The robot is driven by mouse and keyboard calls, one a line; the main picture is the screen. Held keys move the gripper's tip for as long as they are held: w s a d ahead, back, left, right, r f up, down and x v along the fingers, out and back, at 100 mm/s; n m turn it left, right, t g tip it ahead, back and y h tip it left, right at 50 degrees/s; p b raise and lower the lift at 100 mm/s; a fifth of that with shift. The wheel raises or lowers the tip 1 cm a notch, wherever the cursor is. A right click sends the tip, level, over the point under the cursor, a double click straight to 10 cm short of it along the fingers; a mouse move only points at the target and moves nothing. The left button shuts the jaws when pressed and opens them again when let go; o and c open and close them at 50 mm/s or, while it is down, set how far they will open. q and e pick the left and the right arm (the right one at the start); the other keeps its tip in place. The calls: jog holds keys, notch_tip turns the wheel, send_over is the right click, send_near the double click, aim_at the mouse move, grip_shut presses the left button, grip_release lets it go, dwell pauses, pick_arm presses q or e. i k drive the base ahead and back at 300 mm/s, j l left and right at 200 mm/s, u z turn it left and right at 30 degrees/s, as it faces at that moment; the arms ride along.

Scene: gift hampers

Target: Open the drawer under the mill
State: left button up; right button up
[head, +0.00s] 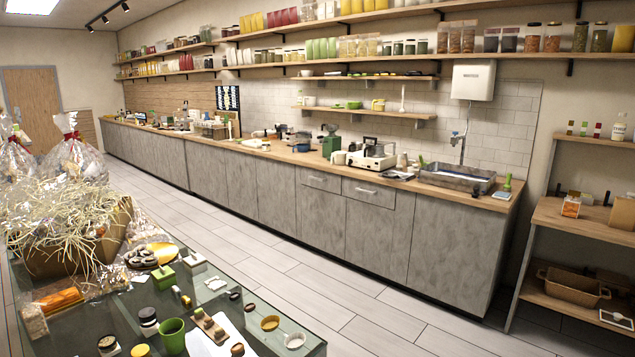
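A dark green device that looks like the mill (331,142) stands on the wooden worktop, near the middle of the long counter. Below it, in the grey counter front, is a drawer (321,182) with a small pale bar handle. It looks shut, flush with the front. A second shut drawer (368,193) with a similar handle is just to its right, below a white appliance (371,155). Neither of my grippers is in view.
A green-topped table (262,345) with a hamper basket, jars, a green cup (172,335) and small items fills the near left. Open tiled floor (300,283) lies between it and the counter (455,242). A wooden shelf unit (575,222) stands at right.

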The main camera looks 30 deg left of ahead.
aim_at(323, 180)
jog(key=i+l+z, duration=0.2)
jog(key=i, duration=0.4)
jog(key=i+l, duration=0.1)
jog(key=i, duration=1.55)
jog(key=i+j+u, duration=0.1)
jog(key=i+u, duration=0.65)
jog(key=i+l+u, duration=0.15)
jog(key=i+u, duration=0.25)
jog(key=i+l+u, duration=0.25)
jog(key=i+u, duration=0.15)
jog(key=i+j+u, duration=0.2)
jog(key=i+u, duration=0.15)
jog(key=i, duration=0.2)
jog(key=i+u, duration=0.35)
jog(key=i, duration=0.2)
jog(key=i+u, duration=0.3)
jog(key=i, duration=0.25)
